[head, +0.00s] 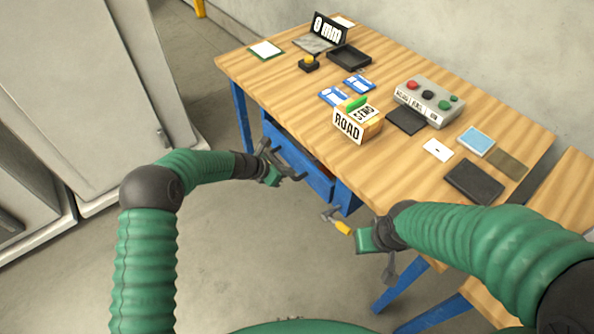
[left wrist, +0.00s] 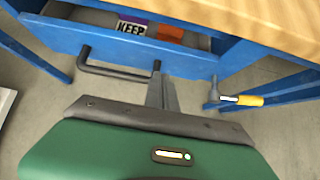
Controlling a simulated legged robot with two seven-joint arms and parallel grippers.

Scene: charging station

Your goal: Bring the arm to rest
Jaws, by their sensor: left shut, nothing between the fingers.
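My left gripper (head: 283,172) is in front of the blue drawer at the front of the workbench, with its arm coming in from the left. In the left wrist view its fingers (left wrist: 161,93) are together and empty, just right of the dark drawer handle (left wrist: 116,71). I cannot tell whether they touch the handle. My right gripper (head: 388,268) is below the bench's front edge at the right. Its fingers are partly hidden, and I cannot tell how they stand.
The blue drawer (left wrist: 75,38) is partly open with a KEEP-marked item (left wrist: 131,28) inside. A yellow-handled hammer (head: 338,223) shows beside my right gripper; its support is unclear. The wooden bench top (head: 290,105) carries a ROAD box (head: 350,128) and a button box (head: 428,102). Floor at left is clear.

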